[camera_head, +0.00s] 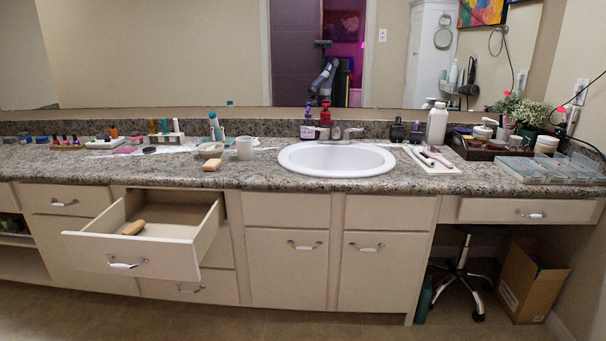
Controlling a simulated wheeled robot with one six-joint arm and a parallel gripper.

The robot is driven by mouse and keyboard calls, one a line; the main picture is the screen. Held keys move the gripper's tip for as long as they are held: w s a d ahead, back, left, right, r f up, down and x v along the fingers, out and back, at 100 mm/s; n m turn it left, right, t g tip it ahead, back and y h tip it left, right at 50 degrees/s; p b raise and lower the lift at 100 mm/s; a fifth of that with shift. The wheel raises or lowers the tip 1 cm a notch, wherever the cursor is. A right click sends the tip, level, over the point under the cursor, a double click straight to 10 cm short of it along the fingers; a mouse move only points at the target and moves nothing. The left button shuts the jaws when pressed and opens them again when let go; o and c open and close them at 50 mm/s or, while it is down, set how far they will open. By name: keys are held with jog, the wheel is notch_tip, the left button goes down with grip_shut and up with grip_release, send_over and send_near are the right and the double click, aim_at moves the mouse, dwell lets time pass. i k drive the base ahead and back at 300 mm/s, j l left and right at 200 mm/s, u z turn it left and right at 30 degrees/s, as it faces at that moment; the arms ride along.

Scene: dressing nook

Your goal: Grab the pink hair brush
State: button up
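A slim pink item (438,159), which looks like the pink hair brush, lies on a white mat (440,168) on the counter, just right of the sink. A dark slim item (422,156) lies beside it on its left; at this size I cannot tell whether the two are joined. My gripper is not directly in view. A small reflection of my arm shows in the mirror, too small to show the gripper's state.
An open drawer (130,258) juts out at the left, with a tan oval object (133,228) inside. The white sink (337,160) is mid-counter. A dark tray (470,150) of bottles and a clear organizer (555,170) stand right. Floor in front is clear.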

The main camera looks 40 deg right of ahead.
aim_at(432, 153)
jog(key=z, duration=2.25)
